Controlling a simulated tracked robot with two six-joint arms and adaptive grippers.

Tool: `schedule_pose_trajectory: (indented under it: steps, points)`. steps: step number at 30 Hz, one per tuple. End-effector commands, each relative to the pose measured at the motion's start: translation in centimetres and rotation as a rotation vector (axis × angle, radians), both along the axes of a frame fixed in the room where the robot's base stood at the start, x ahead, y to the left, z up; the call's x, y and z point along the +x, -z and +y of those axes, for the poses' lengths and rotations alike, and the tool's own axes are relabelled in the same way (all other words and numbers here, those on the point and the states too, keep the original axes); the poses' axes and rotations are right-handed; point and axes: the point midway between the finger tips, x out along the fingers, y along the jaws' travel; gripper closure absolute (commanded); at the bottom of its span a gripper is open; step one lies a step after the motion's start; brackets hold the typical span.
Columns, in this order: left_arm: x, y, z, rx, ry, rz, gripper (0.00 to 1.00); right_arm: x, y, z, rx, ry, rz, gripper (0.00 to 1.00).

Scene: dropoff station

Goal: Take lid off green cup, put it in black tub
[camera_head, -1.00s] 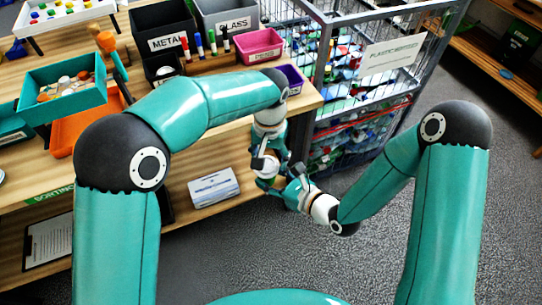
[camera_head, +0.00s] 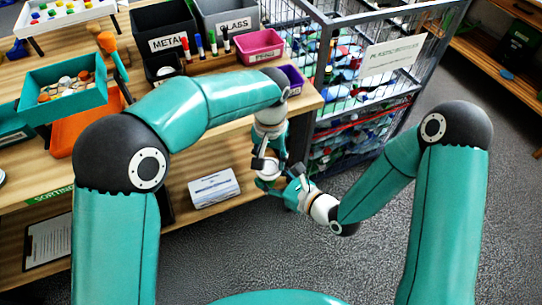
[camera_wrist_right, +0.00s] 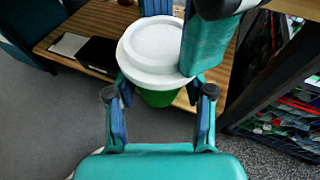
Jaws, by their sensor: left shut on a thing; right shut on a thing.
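A white round lid (camera_wrist_right: 158,42) sits on the green cup (camera_wrist_right: 158,97) in the right wrist view; only a strip of the cup's side shows below it. My left gripper (camera_head: 268,165) is shut on the lid, its blue-tipped fingers at the lid's far and right sides. My right gripper (camera_head: 293,188) is shut on the cup from the near side, with its fingers (camera_wrist_right: 160,105) either side of the cup below the lid. In the head view the grippers largely hide both. A small black tub (camera_head: 153,74) stands on the bench behind my left arm, partly hidden, with something white in it.
Bins labelled METAL (camera_head: 168,43) and GLASS (camera_head: 234,24) stand at the back, beside a pink tray (camera_head: 260,47) and upright markers. A teal tray (camera_head: 62,93) of small items is at left. The wire recycling cage (camera_head: 345,90) stands close right of the bench.

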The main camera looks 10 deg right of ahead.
Motion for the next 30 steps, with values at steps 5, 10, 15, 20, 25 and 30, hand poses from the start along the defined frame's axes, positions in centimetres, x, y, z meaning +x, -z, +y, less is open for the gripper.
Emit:
schedule_pose_trajectory:
  steps: [5, 10, 15, 20, 25, 30]
  points:
    - [0.0, -0.1, -0.2, -0.004, 0.0, -0.002, 0.93, -0.1, 0.1, 0.1, -0.001, -0.004, 0.002, 0.71]
    - [0.0, -0.1, -0.1, -0.003, 0.0, -0.002, 0.93, -0.1, 0.1, 0.0, -0.001, -0.003, 0.004, 0.71]
    - [0.1, -0.4, -0.1, -0.002, 0.0, -0.003, 0.93, -0.1, 0.2, 0.0, -0.002, -0.001, 0.006, 0.71]
    - [0.1, -0.8, -0.1, -0.002, -0.001, -0.004, 0.93, -0.1, 0.2, 0.0, -0.002, 0.0, 0.007, 0.71]
    - [0.1, -1.4, -0.1, 0.0, -0.001, -0.003, 0.93, -0.1, 0.2, -0.1, -0.001, 0.002, 0.005, 0.71]
    - [0.1, -2.0, -0.1, -0.001, -0.001, -0.004, 0.93, 0.0, 0.1, -0.1, -0.002, 0.003, 0.005, 0.71]
